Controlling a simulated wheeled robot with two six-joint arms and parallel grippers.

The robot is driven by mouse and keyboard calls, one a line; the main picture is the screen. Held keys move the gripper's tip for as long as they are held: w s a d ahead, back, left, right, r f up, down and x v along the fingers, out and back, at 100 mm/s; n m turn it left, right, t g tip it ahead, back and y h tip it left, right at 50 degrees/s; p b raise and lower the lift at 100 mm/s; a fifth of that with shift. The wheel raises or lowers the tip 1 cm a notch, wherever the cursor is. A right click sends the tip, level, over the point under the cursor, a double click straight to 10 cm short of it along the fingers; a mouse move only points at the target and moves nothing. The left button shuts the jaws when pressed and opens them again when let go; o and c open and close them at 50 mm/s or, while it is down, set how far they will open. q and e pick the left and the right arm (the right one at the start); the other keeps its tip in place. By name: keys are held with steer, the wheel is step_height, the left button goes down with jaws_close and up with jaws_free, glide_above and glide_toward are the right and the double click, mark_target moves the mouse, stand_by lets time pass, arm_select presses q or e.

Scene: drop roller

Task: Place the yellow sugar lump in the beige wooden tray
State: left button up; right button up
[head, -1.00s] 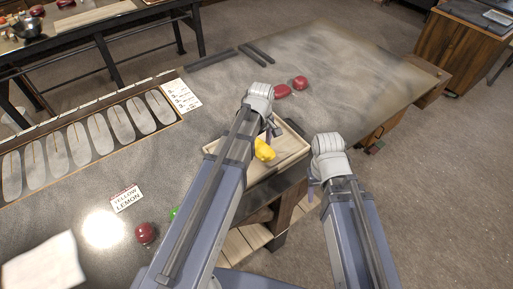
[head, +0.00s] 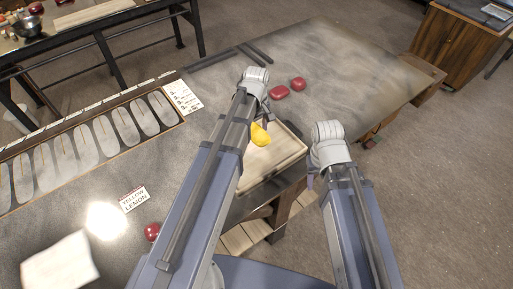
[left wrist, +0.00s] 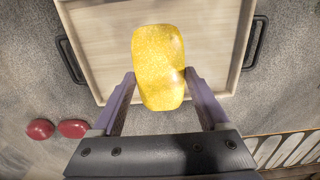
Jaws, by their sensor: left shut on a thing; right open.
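The yellow sugar lump (head: 260,134) is held by my left gripper (head: 264,124), which is shut on it. In the left wrist view the lump (left wrist: 160,62) sits between the two fingers of the left gripper (left wrist: 160,82). The beige wooden tray (head: 275,168) lies on the dark counter, partly hidden by my left arm. In the left wrist view the lump appears over the near part of the tray floor (left wrist: 210,30); its height above it is hard to tell. My right gripper (head: 312,177) is empty and open, right of the tray, its fingers mostly hidden.
Two red objects (head: 280,92) (head: 298,84) lie on the counter beyond the tray. Another red object (head: 152,232) and a "YELLOW LEMON" card (head: 134,199) lie left of my left arm. A rack of oval slots (head: 90,145) lines the left side. The counter's far right is clear.

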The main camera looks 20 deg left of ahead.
mark_target(256, 151)
arm_select(q)
step_height(256, 151, down, 10)
steer(key=b, duration=0.9)
steer(key=shift+r, duration=0.25)
steer(key=o, duration=1)
steer(key=shift+f, duration=0.25)
steer(key=o, duration=0.3)
steer(key=shift+r, duration=0.1)
